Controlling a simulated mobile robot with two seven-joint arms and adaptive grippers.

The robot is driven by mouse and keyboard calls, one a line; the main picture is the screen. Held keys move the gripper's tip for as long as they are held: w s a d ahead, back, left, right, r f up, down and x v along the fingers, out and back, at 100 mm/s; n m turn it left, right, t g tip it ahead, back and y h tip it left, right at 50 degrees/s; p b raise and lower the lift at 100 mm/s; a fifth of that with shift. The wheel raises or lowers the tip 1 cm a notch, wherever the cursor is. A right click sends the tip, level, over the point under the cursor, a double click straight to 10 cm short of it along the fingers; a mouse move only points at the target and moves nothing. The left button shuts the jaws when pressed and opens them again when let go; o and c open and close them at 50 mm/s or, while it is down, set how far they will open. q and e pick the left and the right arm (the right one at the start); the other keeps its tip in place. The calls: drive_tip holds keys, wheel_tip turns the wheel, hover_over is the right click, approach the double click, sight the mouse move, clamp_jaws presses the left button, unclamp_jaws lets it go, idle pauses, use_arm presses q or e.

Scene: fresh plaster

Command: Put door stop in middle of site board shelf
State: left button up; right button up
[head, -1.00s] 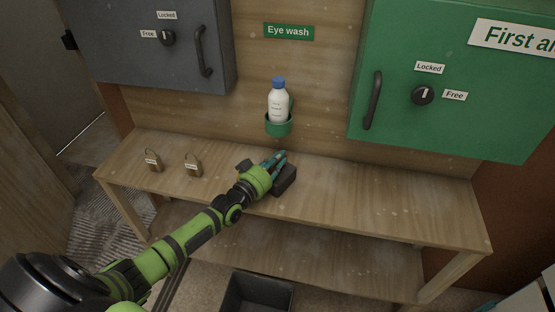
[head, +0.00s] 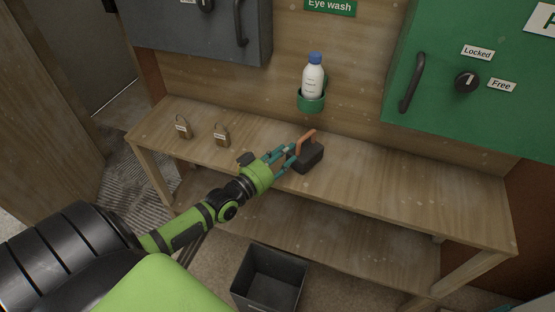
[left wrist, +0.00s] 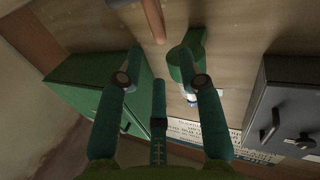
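The door stop appears to be the dark block (head: 308,159) with a copper-coloured handle. It rests on the wooden shelf (head: 400,190), near its middle, below the eye wash bottle. My left gripper (head: 288,153) is just left of it, with its teal fingers spread beside the handle. In the left wrist view the fingers (left wrist: 162,85) are wide apart with nothing held between them. The handle (left wrist: 152,20) shows at the top, beyond the fingertips. In the head view I cannot tell whether a fingertip touches the block. My right gripper is not in view.
Two padlocks (head: 222,136) stand at the shelf's left. The eye wash bottle (head: 313,80) sits in a green wall holder. A grey cabinet (head: 190,35) and a green first aid cabinet (head: 440,100) hang above. A dark bin (head: 268,280) stands below. The shelf's right side is clear.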

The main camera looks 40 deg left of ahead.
use_arm(q)
drive_tip(key=shift+s+a, duration=0.15)
drive_tip(key=shift+s, duration=1.15)
drive_tip(key=d+f+m+g, duration=0.15)
drive_tip(key=d+f, duration=0.25)
drive_tip(key=d, duration=0.4)
drive_tip(key=s+f+g+y, duration=0.1)
drive_tip(key=s+f+g, duration=0.3)
drive_tip(key=f, duration=0.7)
drive_tip(key=s+f+g, duration=0.2)
drive_tip(key=s+f, duration=0.3)
drive_tip(key=f, duration=0.6)
drive_tip(key=s+f+g, duration=0.3)
drive_tip(key=s+f, duration=0.3)
drive_tip(key=s, duration=0.4)
drive_tip(key=s+f+m+g+y, duration=0.1)
drive_tip(key=s+f+g, duration=0.2)
drive_tip(key=s+f, duration=0.4)
drive_tip(key=s+f+g, duration=0.3)
drive_tip(key=s+f, duration=0.3)
drive_tip(key=s, duration=0.9)
drive_tip(key=shift+d+f+m+y, duration=0.3)
drive_tip(key=shift+d+f+m, duration=0.05)
drive_tip(key=shift+d, duration=0.05)
